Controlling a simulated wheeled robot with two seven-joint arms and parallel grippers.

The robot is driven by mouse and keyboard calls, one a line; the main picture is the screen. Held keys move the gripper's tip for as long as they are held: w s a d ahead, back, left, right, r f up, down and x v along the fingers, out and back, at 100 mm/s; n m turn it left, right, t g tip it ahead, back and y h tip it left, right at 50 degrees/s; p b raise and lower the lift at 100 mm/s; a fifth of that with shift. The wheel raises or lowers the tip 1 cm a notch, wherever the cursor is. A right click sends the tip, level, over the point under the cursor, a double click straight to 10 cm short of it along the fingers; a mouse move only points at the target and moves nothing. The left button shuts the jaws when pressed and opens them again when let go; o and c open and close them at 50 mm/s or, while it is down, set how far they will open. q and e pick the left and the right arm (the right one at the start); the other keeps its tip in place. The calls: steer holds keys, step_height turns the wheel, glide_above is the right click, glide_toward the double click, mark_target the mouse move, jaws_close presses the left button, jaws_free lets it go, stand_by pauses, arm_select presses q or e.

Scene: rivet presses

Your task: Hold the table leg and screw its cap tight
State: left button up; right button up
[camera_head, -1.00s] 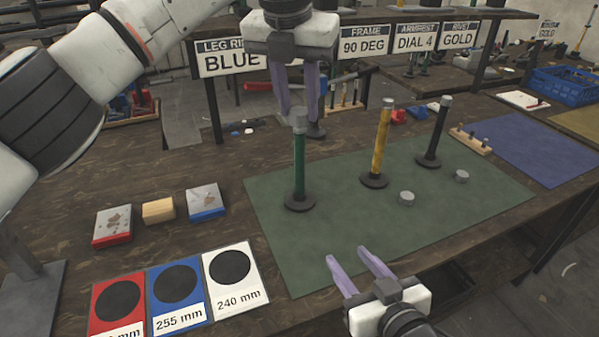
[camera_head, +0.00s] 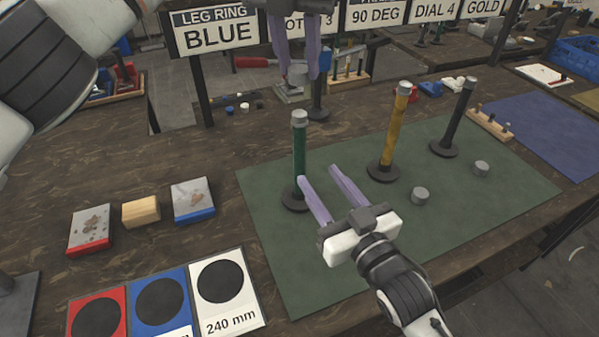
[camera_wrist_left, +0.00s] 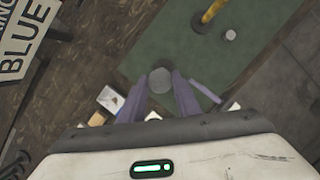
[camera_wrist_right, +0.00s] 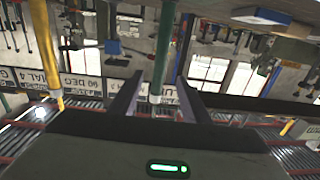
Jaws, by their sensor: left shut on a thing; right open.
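The green table leg (camera_head: 299,158) stands upright on a dark round base, with a grey top end. My left gripper (camera_head: 297,76) is shut on a grey cap, which shows as a disc between the fingers in the left wrist view (camera_wrist_left: 160,80); in the head view it appears above the leg, apart from it. My right gripper (camera_head: 319,174) is open, low in front of the green leg. In the right wrist view the leg (camera_wrist_right: 164,45) lies between the two fingers, with gaps at both sides. Two loose grey caps (camera_head: 420,195) (camera_head: 481,169) lie on the green mat (camera_head: 350,255).
A yellow leg (camera_head: 393,130) and a black leg (camera_head: 458,118) stand on the mat to the right. Blocks (camera_head: 141,211) and size cards (camera_head: 222,282) lie at the left. A sign rail with a BLUE sign (camera_head: 217,35) stands behind.

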mark_target(302, 154)
steer(key=x, duration=1)
steer(key=shift+w+a, duration=0.15)
steer(key=shift+w, duration=0.1)
jaws_close()
